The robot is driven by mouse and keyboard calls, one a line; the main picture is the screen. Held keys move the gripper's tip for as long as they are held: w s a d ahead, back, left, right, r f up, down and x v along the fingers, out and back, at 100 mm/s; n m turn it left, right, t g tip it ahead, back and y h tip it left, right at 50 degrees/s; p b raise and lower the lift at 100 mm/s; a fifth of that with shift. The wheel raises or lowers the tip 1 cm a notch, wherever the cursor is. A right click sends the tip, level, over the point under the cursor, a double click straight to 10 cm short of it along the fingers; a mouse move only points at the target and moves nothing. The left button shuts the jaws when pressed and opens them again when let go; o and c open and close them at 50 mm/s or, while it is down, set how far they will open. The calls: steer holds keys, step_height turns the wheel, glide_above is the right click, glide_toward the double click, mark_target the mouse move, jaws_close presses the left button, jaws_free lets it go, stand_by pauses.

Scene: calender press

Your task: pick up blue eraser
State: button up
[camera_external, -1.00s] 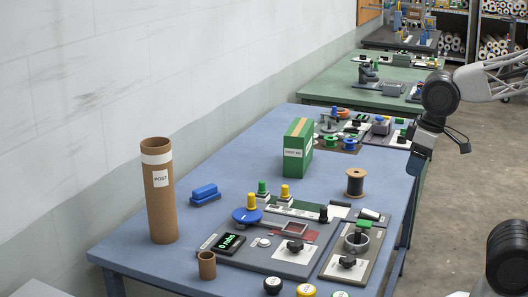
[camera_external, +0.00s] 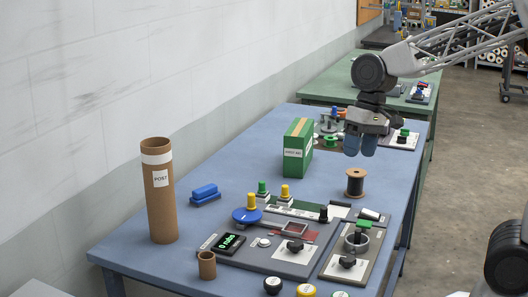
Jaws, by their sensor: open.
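The blue eraser (camera_external: 205,191) lies on the blue table to the right of a tall brown post tube (camera_external: 160,200). It looks like a small block with a second, darker blue part (camera_external: 207,201) under it. My gripper (camera_external: 360,147) hangs above the table's far right part, well to the right of and behind the eraser. It is open and empty, with its blue fingertips pointing down. Nothing hides the eraser.
A green box (camera_external: 297,148) stands between my gripper and the eraser. A brown spool (camera_external: 355,183) stands below the gripper in the picture. A press panel with knobs (camera_external: 280,243) and a small brown cup (camera_external: 207,265) fill the front. Table around the eraser is clear.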

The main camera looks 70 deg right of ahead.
steer(key=w+d+f+m+y, duration=0.2)
steer(key=w+m+y, duration=0.15)
steer(key=w, duration=0.95)
steer(key=m+t+y, duration=0.4)
steer(key=m+y, duration=0.2)
steer(key=m, duration=0.8)
glide_toward(206, 187)
steer(key=shift+x, duration=1)
steer(key=shift+x, duration=1.3)
steer(key=shift+a, duration=0.1)
steer(key=shift+x, duration=2.5)
